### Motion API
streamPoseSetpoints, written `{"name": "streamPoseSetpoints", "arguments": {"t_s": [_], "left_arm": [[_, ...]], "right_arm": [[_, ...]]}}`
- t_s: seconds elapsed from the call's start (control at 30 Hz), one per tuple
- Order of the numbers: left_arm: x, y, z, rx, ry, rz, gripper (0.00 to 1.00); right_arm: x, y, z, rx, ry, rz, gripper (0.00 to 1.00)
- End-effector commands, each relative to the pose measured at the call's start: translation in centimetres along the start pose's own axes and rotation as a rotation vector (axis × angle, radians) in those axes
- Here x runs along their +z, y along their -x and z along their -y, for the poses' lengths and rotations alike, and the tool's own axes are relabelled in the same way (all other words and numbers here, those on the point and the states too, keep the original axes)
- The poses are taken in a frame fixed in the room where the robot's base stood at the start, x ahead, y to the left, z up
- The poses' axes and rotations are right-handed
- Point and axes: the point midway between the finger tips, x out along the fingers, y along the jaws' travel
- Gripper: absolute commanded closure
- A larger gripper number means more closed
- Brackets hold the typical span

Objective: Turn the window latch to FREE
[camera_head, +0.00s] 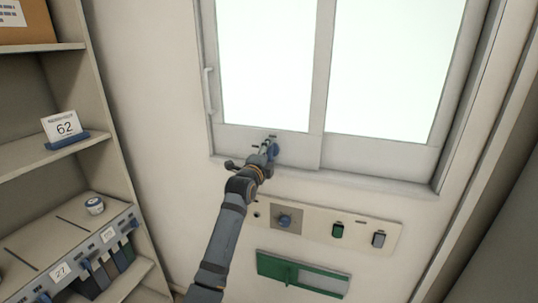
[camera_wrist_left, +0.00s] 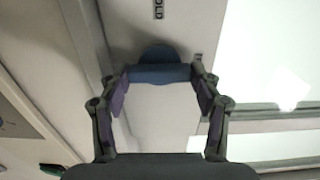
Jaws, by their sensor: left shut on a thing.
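The window latch (camera_head: 274,151) is a small blue knob on the lower frame of the window (camera_head: 268,70). In the left wrist view the latch (camera_wrist_left: 158,71) shows as a rounded blue plate with a bar running across the picture. My left gripper (camera_head: 268,153) is at the latch, and its two fingers (camera_wrist_left: 160,82) are shut on the ends of the bar. A dark label ending in "OLD" (camera_wrist_left: 158,9) stands above the latch in that view. Another small mark beside the right fingertip is partly hidden. My right gripper is not in view.
Below the window a panel (camera_head: 312,228) carries a blue knob (camera_head: 284,221) and two switches. A green holder (camera_head: 302,274) sits under it. A shelf unit (camera_head: 60,170) stands at the left. A white handle (camera_head: 208,91) is on the window's left side.

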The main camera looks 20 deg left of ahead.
Motion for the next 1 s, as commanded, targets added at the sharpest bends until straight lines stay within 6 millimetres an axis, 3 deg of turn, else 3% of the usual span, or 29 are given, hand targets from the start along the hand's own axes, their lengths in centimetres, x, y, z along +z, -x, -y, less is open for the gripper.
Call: {"name": "streamPoseSetpoints", "arguments": {"t_s": [0.5, 0.53, 0.67, 1.0], "left_arm": [[0.0, 0.0, -0.1, 0.002, -0.018, 0.0, 0.68], [0.0, 0.0, -0.1, 0.002, -0.018, 0.0, 0.32], [0.0, 0.0, -0.09, 0.002, -0.017, 0.0, 0.14], [0.01, 0.1, -0.05, 0.001, -0.016, 0.0, 0.13]], "right_arm": [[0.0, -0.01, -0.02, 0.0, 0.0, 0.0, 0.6], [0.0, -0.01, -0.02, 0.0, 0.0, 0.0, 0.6], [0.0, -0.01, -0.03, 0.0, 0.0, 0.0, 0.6], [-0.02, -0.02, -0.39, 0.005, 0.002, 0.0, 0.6]]}}
